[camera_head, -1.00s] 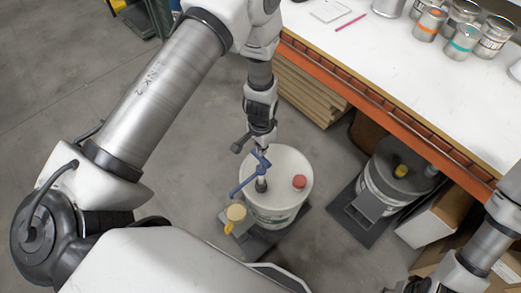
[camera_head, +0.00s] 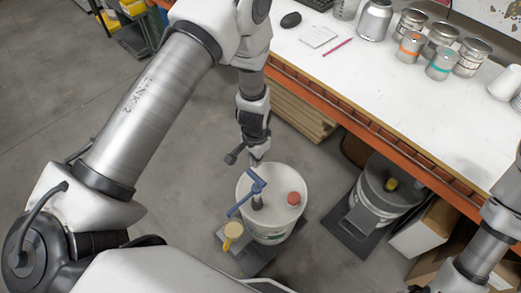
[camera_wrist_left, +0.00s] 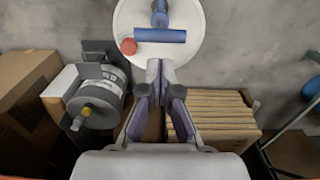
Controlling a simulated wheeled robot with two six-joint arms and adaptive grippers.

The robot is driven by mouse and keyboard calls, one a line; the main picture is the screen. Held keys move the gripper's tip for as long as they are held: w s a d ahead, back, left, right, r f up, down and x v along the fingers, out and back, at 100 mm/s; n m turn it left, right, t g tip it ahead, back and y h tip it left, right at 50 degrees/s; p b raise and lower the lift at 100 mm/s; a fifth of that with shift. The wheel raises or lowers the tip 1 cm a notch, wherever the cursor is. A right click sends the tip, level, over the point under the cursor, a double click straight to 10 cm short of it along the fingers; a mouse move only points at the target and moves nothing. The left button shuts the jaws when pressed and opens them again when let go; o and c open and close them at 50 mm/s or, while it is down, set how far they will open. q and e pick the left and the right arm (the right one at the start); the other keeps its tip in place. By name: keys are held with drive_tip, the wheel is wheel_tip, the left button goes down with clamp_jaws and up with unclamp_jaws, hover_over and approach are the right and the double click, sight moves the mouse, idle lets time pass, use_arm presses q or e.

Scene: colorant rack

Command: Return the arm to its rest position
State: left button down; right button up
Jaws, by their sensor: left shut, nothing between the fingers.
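My left gripper (camera_head: 254,161) hangs above the white bucket (camera_head: 270,228) on the floor, its fingertips near the far rim of the lid. It is shut and empty. Its fingers also show in the left wrist view (camera_wrist_left: 160,68), closed together at the tips. A blue crank-shaped handle (camera_head: 245,197) stands on the bucket lid, apart from the fingers. A red cap (camera_head: 294,198) sits on the same lid. My left arm reaches across the left of the head view. Part of my right arm shows at the lower right; its gripper is out of frame.
The white table (camera_head: 400,105) with an orange edge stands at the right, with several cans (camera_head: 410,45) at its back. A grey-lidded bucket (camera_head: 365,212) stands under it. Stacked boards (camera_head: 295,105) lie under the near corner.

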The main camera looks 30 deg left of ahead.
use_arm(q)
drive_tip(key=s+a+f+n, duration=0.1)
drive_tip(key=s+n, duration=0.1)
drive_tip(key=s, duration=0.9)
drive_tip(key=s+f+n, duration=0.2)
drive_tip(key=s, duration=0.8)
drive_tip(key=shift+s+a+f, duration=0.25)
drive_tip(key=shift+s+a, duration=0.15)
